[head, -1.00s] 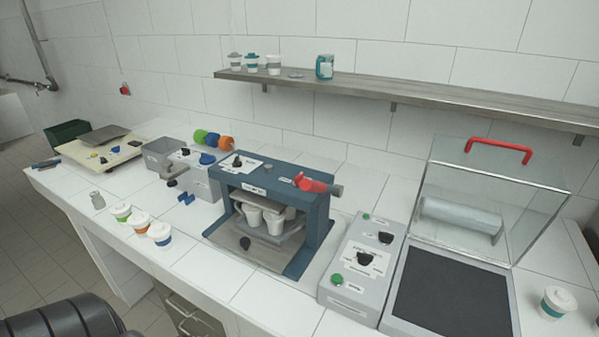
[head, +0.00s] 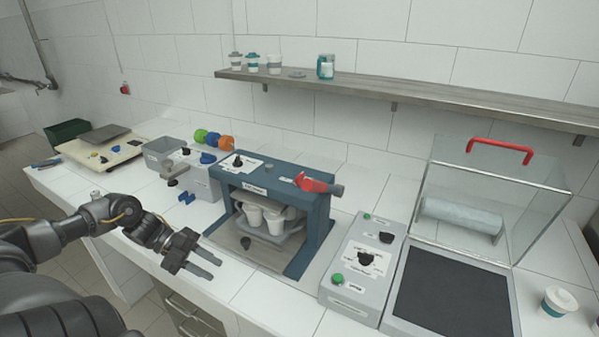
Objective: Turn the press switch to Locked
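The blue press (head: 318,222) stands in the middle of the counter, with white cups (head: 274,221) inside its frame. A small black knob (head: 238,161) sits on its top left beside a white label. My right gripper is out of view.
A red-handled lever (head: 318,184) sticks out on the press's top right. A grey control box (head: 358,272) with knobs and green buttons stands to the right, beside a clear-lidded machine (head: 450,293). A grey machine with coloured knobs (head: 203,183) stands to the left. A shelf (head: 430,98) runs behind.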

